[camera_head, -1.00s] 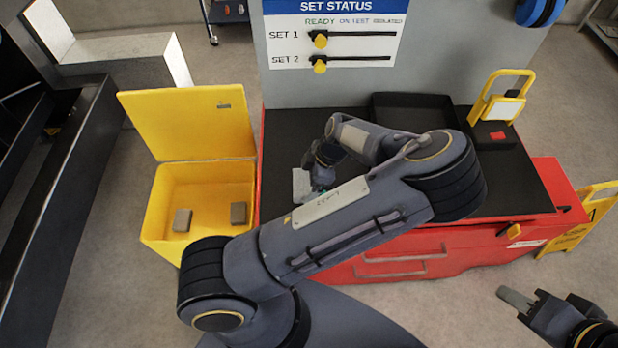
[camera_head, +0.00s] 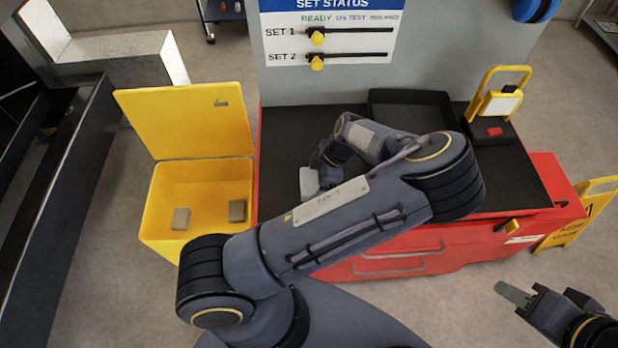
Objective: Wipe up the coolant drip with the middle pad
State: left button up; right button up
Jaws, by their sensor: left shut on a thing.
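My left gripper (camera_head: 322,181) is shut on a light grey pad (camera_head: 309,183), low over the left part of the black top of the red cabinet (camera_head: 285,140). My own forearm covers much of the gripper and the surface beside it. I cannot tell whether the pad touches the top. No coolant drip shows now; the area under the pad and arm is hidden. My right gripper (camera_head: 543,298) is at the lower right, away from the cabinet, with its fingers apart and nothing between them.
An open yellow bin (camera_head: 160,205) left of the cabinet holds two grey-brown blocks (camera_head: 181,218) (camera_head: 237,210). A black tray (camera_head: 410,97) lies at the back of the top. A yellow-handled device (camera_head: 497,105) stands at right.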

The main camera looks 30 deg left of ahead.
aim_at(305, 172)
pick_arm(q)
jog(key=shift+w+d+f, duration=0.1)
jog(key=shift+w+d, duration=0.55)
jog(key=shift+d, duration=0.35)
jog(key=shift+w+d+f, duration=0.1)
jog(key=shift+w+d, duration=0.5)
jog(key=shift+d, duration=0.4)
jog(key=shift+r, duration=0.15)
